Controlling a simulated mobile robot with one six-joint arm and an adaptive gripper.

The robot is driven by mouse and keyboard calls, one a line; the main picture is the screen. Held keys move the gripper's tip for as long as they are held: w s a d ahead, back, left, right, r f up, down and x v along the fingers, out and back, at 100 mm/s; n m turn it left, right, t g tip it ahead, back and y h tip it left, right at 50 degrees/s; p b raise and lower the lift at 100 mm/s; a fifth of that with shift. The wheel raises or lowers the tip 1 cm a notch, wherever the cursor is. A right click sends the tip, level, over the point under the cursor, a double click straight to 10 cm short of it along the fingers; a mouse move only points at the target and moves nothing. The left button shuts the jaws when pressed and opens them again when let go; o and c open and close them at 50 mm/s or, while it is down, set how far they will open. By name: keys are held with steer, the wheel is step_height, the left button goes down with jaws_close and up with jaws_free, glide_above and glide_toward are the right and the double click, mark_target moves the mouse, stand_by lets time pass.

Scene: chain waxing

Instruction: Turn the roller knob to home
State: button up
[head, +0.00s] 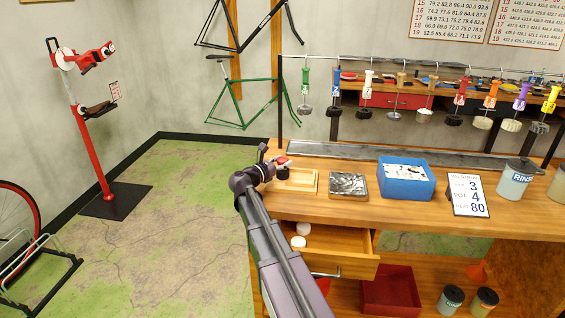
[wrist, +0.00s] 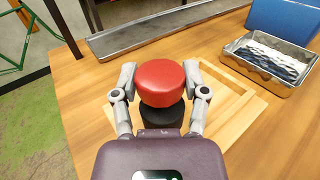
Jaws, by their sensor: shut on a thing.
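The roller knob is a round red cap (wrist: 161,83) on a black base (wrist: 162,116), above a light wooden frame (wrist: 232,105) on the bench. It also shows as a small red spot in the head view (head: 283,161). My gripper (wrist: 160,80) has one finger on each side of the red knob and is shut on it. In the head view my gripper (head: 276,165) is at the left end of the bench. No mark for the home position can be made out on the knob.
A metal tray (head: 347,195) and a blue box (head: 406,197) stand right of the frame. A card (head: 467,195) and a rinse jar (head: 515,180) are farther right. A long metal trough (head: 400,155) runs behind. An open drawer (head: 335,265) juts out below.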

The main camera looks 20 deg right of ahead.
steer(key=shift+w+d+m+g+h, duration=0.1)
steer(key=shift+w+m+g+h, duration=0.15)
steer(key=shift+m+g, duration=0.5)
steer(key=shift+s+g, duration=0.2)
steer(key=shift+g, duration=0.25)
steer(key=o, duration=1.2)
steer(key=shift+d, duration=0.1)
steer(key=shift+c, duration=0.2)
steer(key=shift+s+a, duration=0.1)
steer(key=shift+a, duration=0.15)
steer(key=shift+s+a, duration=0.35)
steer(key=shift+a, duration=1.55)
steer(key=shift+s+a, duration=0.4)
steer(key=shift+a, duration=1.5)
steer(key=shift+s+a, duration=0.35)
steer(key=shift+a, duration=1.55)
